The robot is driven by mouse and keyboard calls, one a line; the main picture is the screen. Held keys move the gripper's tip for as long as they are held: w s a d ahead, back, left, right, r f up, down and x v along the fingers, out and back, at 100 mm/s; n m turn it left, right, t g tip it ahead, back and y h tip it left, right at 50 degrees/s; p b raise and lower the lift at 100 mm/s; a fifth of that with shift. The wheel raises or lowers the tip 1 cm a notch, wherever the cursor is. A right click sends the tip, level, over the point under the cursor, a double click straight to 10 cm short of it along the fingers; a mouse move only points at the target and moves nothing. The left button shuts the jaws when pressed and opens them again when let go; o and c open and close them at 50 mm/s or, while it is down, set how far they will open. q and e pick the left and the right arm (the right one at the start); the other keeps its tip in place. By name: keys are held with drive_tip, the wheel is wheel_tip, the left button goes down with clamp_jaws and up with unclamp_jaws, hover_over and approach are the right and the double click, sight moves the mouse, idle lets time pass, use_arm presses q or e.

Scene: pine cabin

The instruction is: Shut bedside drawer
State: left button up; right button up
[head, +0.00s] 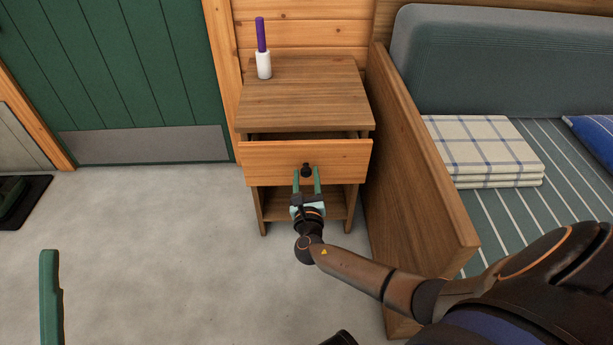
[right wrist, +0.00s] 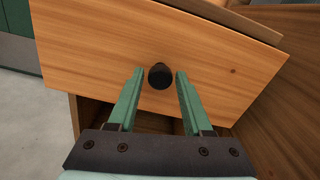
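The bedside drawer (head: 345,160) is pulled partly out of the wooden nightstand (head: 300,92), with a dark gap above its front. A round black knob (head: 306,170) sits at the middle of the drawer front. My right gripper (head: 306,173) is at the drawer front, its green fingers apart on either side of the knob. In the right wrist view the open fingers (right wrist: 158,78) flank the knob (right wrist: 160,76) with space on both sides; contact with the front cannot be told. At the lower left of the head view, one green finger of my left gripper (head: 50,298) shows; the rest is out of frame.
A white and purple object (head: 263,62) stands on the nightstand top. The bed's wooden side panel (head: 415,150) is close to the nightstand's right. A folded checked blanket (head: 485,150) lies on the bed.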

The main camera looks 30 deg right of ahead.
clamp_jaws()
idle(1.1)
